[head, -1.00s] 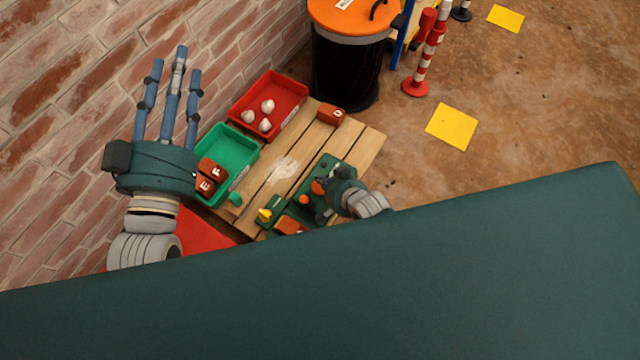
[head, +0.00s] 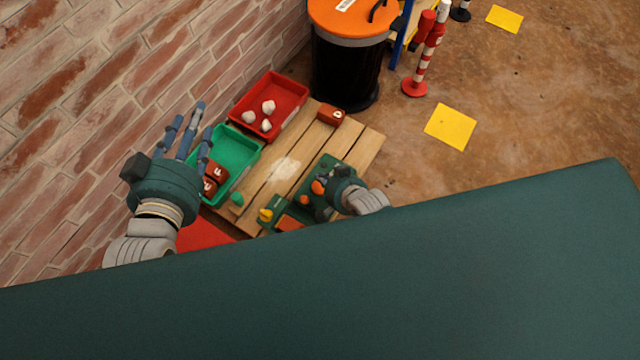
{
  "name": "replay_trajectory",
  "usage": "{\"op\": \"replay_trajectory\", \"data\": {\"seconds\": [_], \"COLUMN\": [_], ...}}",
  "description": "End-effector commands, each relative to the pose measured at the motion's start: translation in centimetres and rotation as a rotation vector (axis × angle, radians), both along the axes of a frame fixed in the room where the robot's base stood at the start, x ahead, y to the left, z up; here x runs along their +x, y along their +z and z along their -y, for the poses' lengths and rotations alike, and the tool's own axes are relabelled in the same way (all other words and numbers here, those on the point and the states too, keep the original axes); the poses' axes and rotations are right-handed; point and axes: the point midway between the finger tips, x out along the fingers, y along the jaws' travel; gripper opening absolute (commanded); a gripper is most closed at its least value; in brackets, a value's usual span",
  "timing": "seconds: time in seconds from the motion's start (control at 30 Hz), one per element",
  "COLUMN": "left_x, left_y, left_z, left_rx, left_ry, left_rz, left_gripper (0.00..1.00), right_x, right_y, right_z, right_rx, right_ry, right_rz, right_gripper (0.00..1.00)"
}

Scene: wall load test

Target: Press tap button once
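A low wooden pallet-like table (head: 258,190) stands by the brick wall. A small green dome (head: 237,198) sits at its left edge, and a small yellow part (head: 265,215) stands near its front. I cannot tell which of these, if either, is the tap button. My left gripper (head: 190,128) has its blue fingers spread and empty, above and beside the green tray, apart from the dome and the yellow part. My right gripper (head: 325,190) is low over a dark green board (head: 338,168) with orange parts; its fingers are too small and covered to read.
A green tray (head: 240,150) holds red-brown lettered blocks (head: 214,174); a red tray (head: 292,92) holds white lumps (head: 268,106). Another lettered block (head: 331,114) lies at the table's back. A black bin with an orange lid (head: 350,16) stands behind.

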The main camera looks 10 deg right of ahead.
Motion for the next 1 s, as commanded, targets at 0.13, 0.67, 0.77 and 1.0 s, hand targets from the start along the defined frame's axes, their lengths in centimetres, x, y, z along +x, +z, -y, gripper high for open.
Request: {"op": "replay_trajectory", "data": {"seconds": [0.13,0.67,0.77,1.0], "left_x": [-0.6,-3.3,-3.9,-5.5], "left_y": [-1.3,-5.6,-6.4,-8.1], "left_z": [-0.3,-1.6,-1.9,-2.5], "left_rx": [0.015,0.065,0.073,0.095], "left_ry": [0.004,0.019,0.021,0.028], "left_rz": [-0.064,-0.273,-0.312,-0.406], "left_gripper": [0.4,0.4,0.4,0.4], "right_x": [0.0,0.0,0.0,0.0], "right_y": [0.4,1.2,1.3,1.7], "right_z": [0.0,0.0,0.0,0.0], "right_rx": [0.0,0.001,0.001,0.001], "right_ry": [0.0,-0.001,-0.001,-0.001], "right_rz": [0.0,0.0,0.0,0.0], "right_gripper": [0.0,0.0,0.0,0.0]}}
